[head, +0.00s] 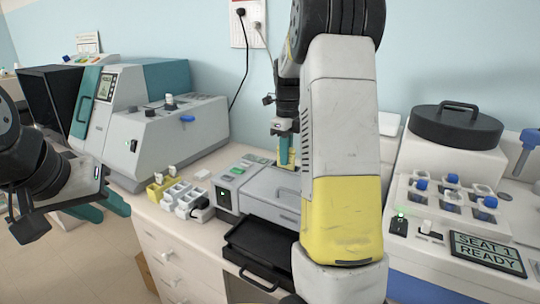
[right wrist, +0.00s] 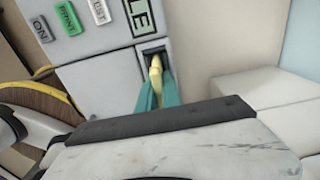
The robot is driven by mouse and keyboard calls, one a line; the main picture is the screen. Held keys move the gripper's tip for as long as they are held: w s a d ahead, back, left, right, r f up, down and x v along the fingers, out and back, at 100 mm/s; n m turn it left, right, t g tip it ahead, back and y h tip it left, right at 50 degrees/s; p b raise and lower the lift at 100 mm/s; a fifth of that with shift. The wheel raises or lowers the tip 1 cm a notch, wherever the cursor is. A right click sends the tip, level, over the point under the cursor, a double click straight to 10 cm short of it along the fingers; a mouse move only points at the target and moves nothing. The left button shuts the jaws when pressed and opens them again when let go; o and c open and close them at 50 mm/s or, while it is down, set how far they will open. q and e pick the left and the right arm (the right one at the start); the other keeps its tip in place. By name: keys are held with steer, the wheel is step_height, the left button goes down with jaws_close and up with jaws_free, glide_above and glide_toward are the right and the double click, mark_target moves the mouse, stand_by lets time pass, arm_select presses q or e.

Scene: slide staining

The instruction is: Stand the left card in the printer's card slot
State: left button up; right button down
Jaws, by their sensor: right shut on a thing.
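A yellow card (right wrist: 156,72) is between the teal fingers of my right gripper (right wrist: 157,92), which is shut on it. In the right wrist view its far end is at the dark card slot (right wrist: 152,54) of the grey printer; I cannot tell how deep it sits. In the head view the card (head: 283,152) looks upright at the back of the printer (head: 272,184), partly hidden by my right gripper (head: 286,148) and arm. My left gripper (head: 100,207) is empty at the far left, its teal fingers apart, away from the printer.
A black tray (head: 252,252) sticks out at the printer's front. A yellow holder (head: 160,189) and white racks (head: 184,197) stand left of it. A large grey machine (head: 165,137) is behind them. A stainer with a display (head: 487,252) stands at right.

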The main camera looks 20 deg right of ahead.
steer(key=shift+f, duration=0.1)
steer(key=c, duration=1.5)
jaws_free()
steer(key=shift+c, duration=0.2)
